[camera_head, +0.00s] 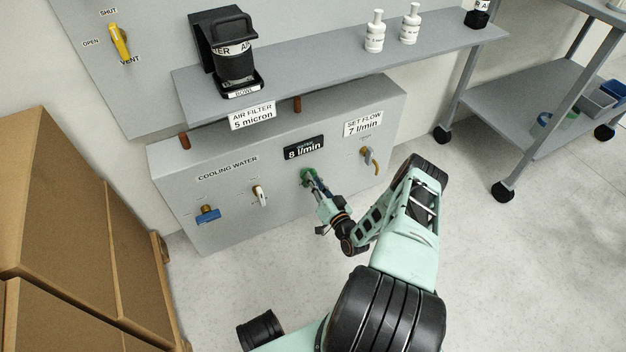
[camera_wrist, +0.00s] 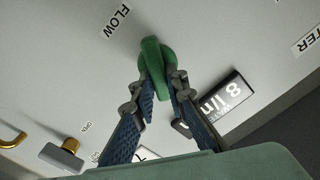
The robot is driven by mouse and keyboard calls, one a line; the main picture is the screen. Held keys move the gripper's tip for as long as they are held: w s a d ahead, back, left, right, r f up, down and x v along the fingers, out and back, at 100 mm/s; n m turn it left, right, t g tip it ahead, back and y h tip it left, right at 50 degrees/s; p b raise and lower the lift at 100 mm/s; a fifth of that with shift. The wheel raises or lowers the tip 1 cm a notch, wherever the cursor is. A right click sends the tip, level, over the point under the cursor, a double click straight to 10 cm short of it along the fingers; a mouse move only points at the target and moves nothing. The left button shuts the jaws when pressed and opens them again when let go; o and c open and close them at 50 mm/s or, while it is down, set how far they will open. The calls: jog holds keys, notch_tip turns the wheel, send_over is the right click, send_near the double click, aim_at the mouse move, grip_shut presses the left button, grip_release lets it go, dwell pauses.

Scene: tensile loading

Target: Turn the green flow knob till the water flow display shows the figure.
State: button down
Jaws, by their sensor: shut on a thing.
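The green flow knob (camera_wrist: 153,62) sits on the grey cooling water panel (camera_head: 230,215). It also shows at my fingertips in the head view (camera_head: 306,174). My gripper (camera_wrist: 160,92) is shut on the knob's green bar, one finger on each side. The water flow display (camera_head: 303,148) is black with white figures and reads 8 l/min. It shows tilted and partly behind a finger in the wrist view (camera_wrist: 226,100). A white label (camera_head: 363,122) at the panel's upper right reads SET FLOW 7 l/min.
Cardboard boxes (camera_head: 60,210) stand left, a grey cart (camera_head: 520,110) right. Floor is clear between.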

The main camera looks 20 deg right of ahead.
jog(key=shift+m, duration=0.6)
jog(key=c, duration=1.9)
grip_release()
jog(key=shift+c, duration=0.2)
notch_tip(320, 180, up, 10)
